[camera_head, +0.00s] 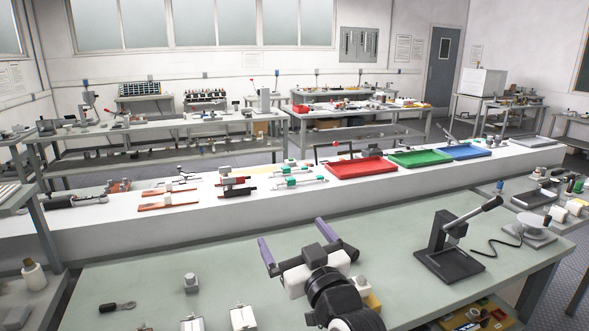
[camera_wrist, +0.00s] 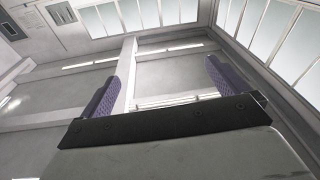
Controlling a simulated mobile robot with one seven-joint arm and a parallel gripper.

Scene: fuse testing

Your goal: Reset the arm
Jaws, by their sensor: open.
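My gripper (camera_head: 293,238) is open and empty in the head view. Its two purple fingers stand well apart and point away from me, above the green-topped workbench. In the wrist view my gripper (camera_wrist: 160,90) shows both purple fingers wide apart with nothing between them. The wrist camera looks up at the ceiling and windows, so no bench top shows there. Part of the bench is hidden behind my arm.
A black lever press (camera_head: 450,250) stands right of my gripper on the workbench (camera_head: 150,270). A metal block (camera_head: 191,283) and a dark clip (camera_head: 117,306) lie to the left. Behind, a white shelf carries red (camera_head: 361,168), green (camera_head: 421,158) and blue (camera_head: 464,151) trays.

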